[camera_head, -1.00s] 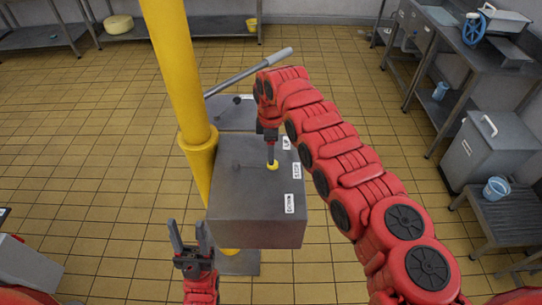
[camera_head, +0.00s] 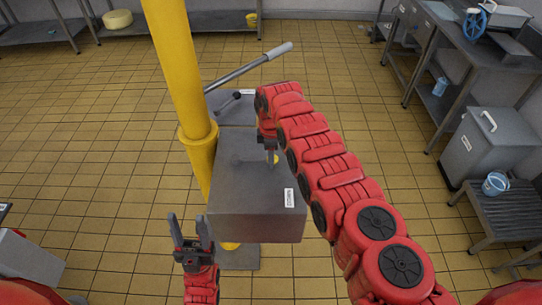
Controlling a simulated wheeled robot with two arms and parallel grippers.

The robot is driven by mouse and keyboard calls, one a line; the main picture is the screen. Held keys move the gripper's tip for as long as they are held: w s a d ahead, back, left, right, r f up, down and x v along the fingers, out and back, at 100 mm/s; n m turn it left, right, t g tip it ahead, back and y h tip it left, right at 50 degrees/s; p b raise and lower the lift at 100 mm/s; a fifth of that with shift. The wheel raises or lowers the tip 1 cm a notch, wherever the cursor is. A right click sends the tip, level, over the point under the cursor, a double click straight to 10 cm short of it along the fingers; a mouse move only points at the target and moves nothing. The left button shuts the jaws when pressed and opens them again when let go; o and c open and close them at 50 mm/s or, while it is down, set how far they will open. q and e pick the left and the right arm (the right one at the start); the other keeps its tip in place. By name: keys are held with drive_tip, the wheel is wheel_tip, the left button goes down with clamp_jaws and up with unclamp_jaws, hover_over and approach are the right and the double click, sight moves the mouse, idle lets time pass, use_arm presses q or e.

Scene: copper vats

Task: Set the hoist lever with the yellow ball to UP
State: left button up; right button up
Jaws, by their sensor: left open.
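The grey hoist box (camera_head: 240,195) stands beside the yellow post in the middle of the head view. Part of a yellow ball (camera_head: 275,158) shows above its top, mostly behind my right gripper. My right gripper (camera_head: 271,157) reaches down at the ball from above; the picture is too small to tell whether its fingers are closed on it. One white label (camera_head: 289,197) shows at the near right of the box top. The other labels are hidden behind my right arm. My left gripper (camera_head: 190,228) is open and empty, pointing up, in front of the box's left side.
The yellow post (camera_head: 200,155) rises left of the box. Behind the box are a second grey block (camera_head: 232,112) and a long grey lever (camera_head: 250,70).

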clamp_jaws()
idle(1.0)
